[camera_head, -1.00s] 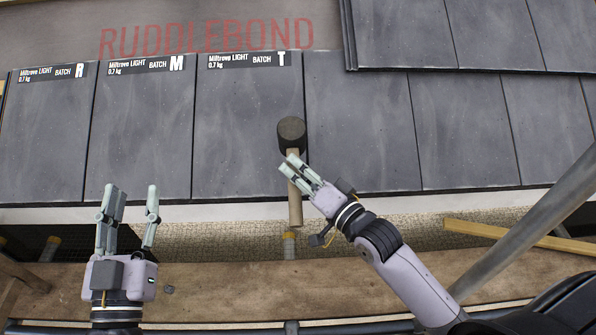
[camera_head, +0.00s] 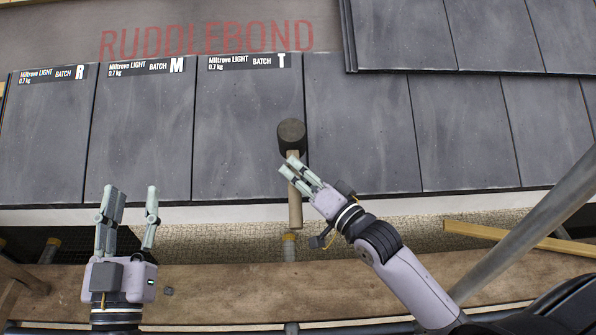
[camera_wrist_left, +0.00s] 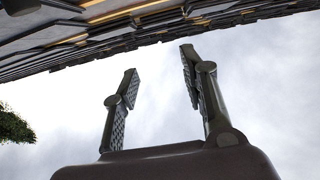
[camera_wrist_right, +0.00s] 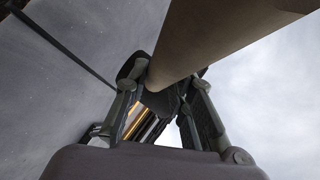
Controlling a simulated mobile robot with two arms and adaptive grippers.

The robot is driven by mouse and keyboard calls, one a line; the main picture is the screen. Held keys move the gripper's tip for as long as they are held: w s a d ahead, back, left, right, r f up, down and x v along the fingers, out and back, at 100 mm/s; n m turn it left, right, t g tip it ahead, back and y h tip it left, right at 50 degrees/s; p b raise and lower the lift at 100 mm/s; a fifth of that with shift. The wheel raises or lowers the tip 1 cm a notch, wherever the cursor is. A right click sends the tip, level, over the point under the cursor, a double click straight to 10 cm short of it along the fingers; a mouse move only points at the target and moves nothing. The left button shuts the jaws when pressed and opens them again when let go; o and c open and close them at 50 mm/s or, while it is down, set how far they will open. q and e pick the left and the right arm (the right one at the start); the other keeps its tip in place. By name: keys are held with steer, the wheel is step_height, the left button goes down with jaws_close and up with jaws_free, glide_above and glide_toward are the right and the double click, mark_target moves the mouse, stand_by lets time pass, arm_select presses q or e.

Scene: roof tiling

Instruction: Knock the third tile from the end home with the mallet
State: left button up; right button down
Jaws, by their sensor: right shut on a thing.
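The mallet has a dark round head (camera_head: 292,136) and a pale wooden handle (camera_head: 295,207). My right gripper (camera_head: 289,168) is shut on the handle just below the head; the handle also crosses the right wrist view (camera_wrist_right: 200,35). The head appears over the right part of the tile marked T (camera_head: 247,125), near its right joint; whether it touches cannot be told. Tiles marked M (camera_head: 145,130) and R (camera_head: 42,135) lie to its left in the same row. My left gripper (camera_head: 131,190) is open and empty, below the tile row; its spread fingers show in the left wrist view (camera_wrist_left: 155,75).
Unlabelled tiles (camera_head: 460,130) continue the row to the right, with an upper course (camera_head: 440,35) overlapping at top right. Grey underlay (camera_head: 200,22) with red lettering lies above. A wooden plank (camera_head: 220,290) runs along the front. A grey pole (camera_head: 530,225) slants at the right.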

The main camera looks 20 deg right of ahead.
arm_select(q)
steer(key=shift+w+a+f+g, duration=0.15)
steer(key=shift+f+g, duration=0.45)
steer(key=shift+f, duration=0.3)
arm_select(e)
steer(key=shift+r, duration=0.15)
arm_select(q)
steer(key=shift+f+p, duration=0.15)
steer(key=shift+p, duration=0.15)
steer(key=shift+a+f+g+y, duration=0.1)
steer(key=shift+f+g+y, duration=0.2)
steer(key=shift+f+g, duration=0.45)
steer(key=shift+w+f, duration=0.1)
steer(key=shift+f, duration=0.1)
steer(key=shift+a+f+g+y+p, duration=0.2)
steer(key=shift+f+g+y+p, duration=0.3)
steer(key=shift+f, duration=0.7)
arm_select(e)
steer(key=shift+s, duration=0.1)
arm_select(q)
steer(key=shift+s+a+f+g, duration=0.1)
steer(key=shift+s+f+g, duration=0.15)
steer(key=shift+f, duration=0.1)
steer(key=shift+f, duration=0.25)
steer(key=shift+a+f+g, duration=0.1)
steer(key=shift+f+g, duration=0.05)
steer(key=shift+g, duration=0.15)
